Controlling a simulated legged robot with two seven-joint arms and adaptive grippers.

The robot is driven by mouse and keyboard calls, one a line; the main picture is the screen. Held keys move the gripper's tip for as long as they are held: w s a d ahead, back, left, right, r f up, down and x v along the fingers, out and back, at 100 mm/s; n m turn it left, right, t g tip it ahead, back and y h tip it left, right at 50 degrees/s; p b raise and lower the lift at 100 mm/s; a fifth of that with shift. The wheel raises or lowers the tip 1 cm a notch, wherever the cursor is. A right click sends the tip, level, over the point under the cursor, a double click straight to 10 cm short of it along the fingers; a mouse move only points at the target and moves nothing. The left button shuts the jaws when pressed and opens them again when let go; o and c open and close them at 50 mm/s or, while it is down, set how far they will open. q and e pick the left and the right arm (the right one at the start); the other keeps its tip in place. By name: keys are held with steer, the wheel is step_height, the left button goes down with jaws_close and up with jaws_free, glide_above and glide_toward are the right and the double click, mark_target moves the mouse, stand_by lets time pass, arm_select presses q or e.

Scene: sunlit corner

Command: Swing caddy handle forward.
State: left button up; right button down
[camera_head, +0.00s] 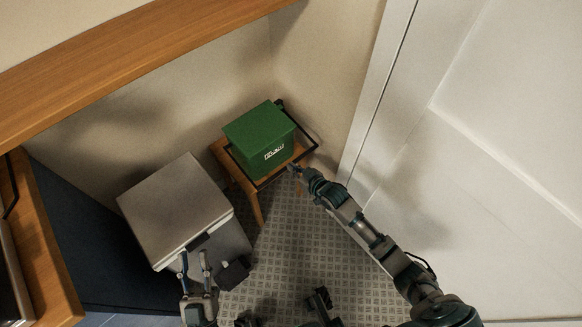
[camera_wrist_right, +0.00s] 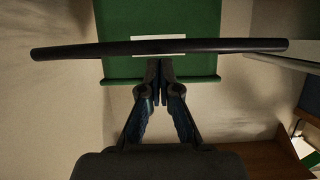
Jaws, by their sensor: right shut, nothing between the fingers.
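The green caddy (camera_head: 258,132) with a white label sits on a small wooden stool in the corner. Its dark handle (camera_head: 272,180) sits low, its bar running across in front of the labelled face. In the right wrist view the handle (camera_wrist_right: 215,46) crosses the green caddy (camera_wrist_right: 200,67) as a long bar over the white label. My right gripper (camera_head: 292,168) is shut and empty, its fingertips (camera_wrist_right: 160,64) close to the bar; I cannot tell whether they touch it. My left gripper (camera_head: 194,258) is open and empty, near the front of a grey bin, away from the caddy.
The grey bin (camera_head: 175,205) with a flat lid stands left of the wooden stool (camera_head: 257,213). A white door (camera_head: 500,150) is on the right. A wooden shelf (camera_head: 120,65) runs along the upper left. Patterned floor (camera_head: 290,240) lies open before the stool.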

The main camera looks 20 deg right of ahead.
arm_select(q)
steer(key=shift+s+a+r+t, duration=0.25)
steer(key=shift+s+r+t, duration=0.05)
steer(key=shift+r+t, duration=0.15)
arm_select(e)
steer(key=shift+w+a+f, duration=0.15)
steer(key=shift+a+f, duration=0.1)
steer(key=shift+f, duration=0.05)
